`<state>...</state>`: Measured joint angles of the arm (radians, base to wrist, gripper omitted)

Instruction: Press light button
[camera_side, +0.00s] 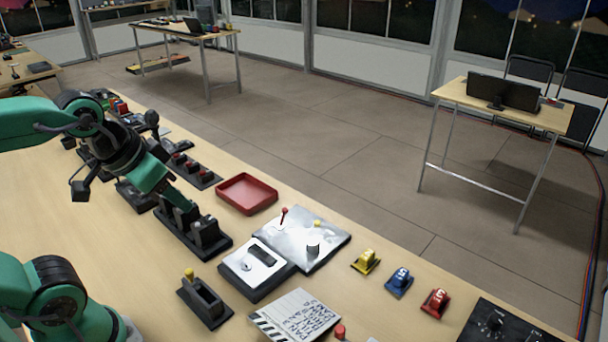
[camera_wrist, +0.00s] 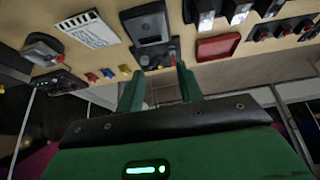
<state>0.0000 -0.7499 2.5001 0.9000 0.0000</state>
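No control in view is clearly marked as the light button. A dark box with a pale top and a black rocker-like piece (camera_side: 263,255) stands near the middle of the table; it looks dark at the top of the wrist view (camera_wrist: 149,27). Behind it lies a silver panel (camera_side: 325,243) with a red-tipped lever and small knobs. A row of dark blocks with red buttons (camera_side: 190,168) sits farther back. My gripper (camera_wrist: 160,88) has its two green fingers apart with nothing between them. In the side view it is above the table near the black lever block (camera_side: 192,236).
A red tray (camera_side: 247,194) lies behind the lever block. A yellow-knobbed lever (camera_side: 205,303) and a lettered card (camera_side: 297,318) are in front. Yellow (camera_side: 366,262), blue (camera_side: 399,282) and red (camera_side: 435,302) numbered pieces stand right. Bare tabletop lies at left front.

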